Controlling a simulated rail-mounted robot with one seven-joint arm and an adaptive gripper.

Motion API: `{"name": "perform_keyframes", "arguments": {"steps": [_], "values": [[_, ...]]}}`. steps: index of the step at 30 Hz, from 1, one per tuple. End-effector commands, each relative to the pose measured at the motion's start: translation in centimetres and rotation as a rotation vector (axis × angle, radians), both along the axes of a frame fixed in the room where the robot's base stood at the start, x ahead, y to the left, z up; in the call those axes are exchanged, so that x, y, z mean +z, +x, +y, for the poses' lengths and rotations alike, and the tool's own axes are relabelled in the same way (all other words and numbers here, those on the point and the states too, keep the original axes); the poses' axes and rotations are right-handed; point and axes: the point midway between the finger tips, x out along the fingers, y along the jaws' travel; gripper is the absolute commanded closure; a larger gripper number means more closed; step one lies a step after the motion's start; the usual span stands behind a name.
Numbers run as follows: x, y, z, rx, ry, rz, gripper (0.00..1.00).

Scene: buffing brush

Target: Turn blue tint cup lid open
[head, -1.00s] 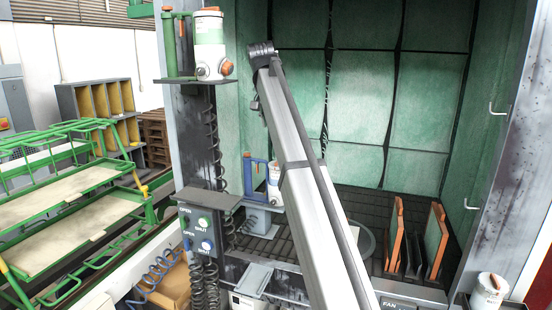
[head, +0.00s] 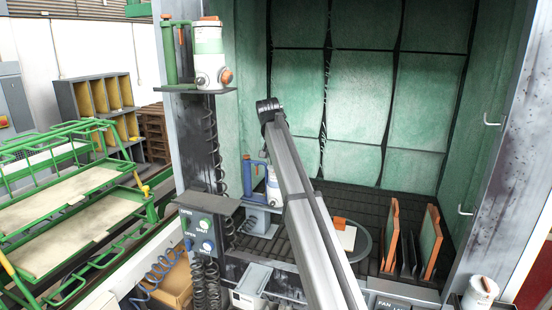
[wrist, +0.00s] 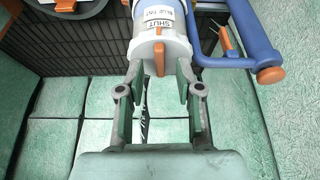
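The blue tint cup (head: 273,188) is white and stands beside a blue handled body (head: 252,178) on a low shelf at the booth's left. In the wrist view the cup (wrist: 158,20) carries a label reading SHUT and BLUE TINT, with an orange tab (wrist: 160,58) at its near end. My gripper (wrist: 159,75) is open, its two fingers on either side of the tab and white end, with gaps visible. Contact cannot be told. The blue handle (wrist: 225,62) with an orange end lies to the right. In the head view my gripper is hidden.
A green device with a white cup (head: 209,60) stands on the upper shelf. A panel (head: 205,225) marked OPEN and SHUT is below it. A round plate (head: 362,245) lies on the booth floor. Orange-edged panels (head: 431,240) stand at right. Green racks (head: 70,200) stand at left.

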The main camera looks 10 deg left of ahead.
Motion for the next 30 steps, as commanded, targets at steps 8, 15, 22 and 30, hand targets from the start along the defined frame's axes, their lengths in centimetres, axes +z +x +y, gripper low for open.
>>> {"name": "perform_keyframes", "arguments": {"steps": [8, 15, 22, 30], "values": [[-0.41, 0.15, -0.02, 0.000, 0.000, 0.000, 0.65], [-0.40, 0.14, -0.01, 0.000, 0.000, 0.000, 1.00], [-0.40, 0.13, -0.02, 0.004, 0.000, 0.000, 1.00], [-0.48, 0.10, -0.15, 0.076, 0.001, 0.000, 1.00]]}}
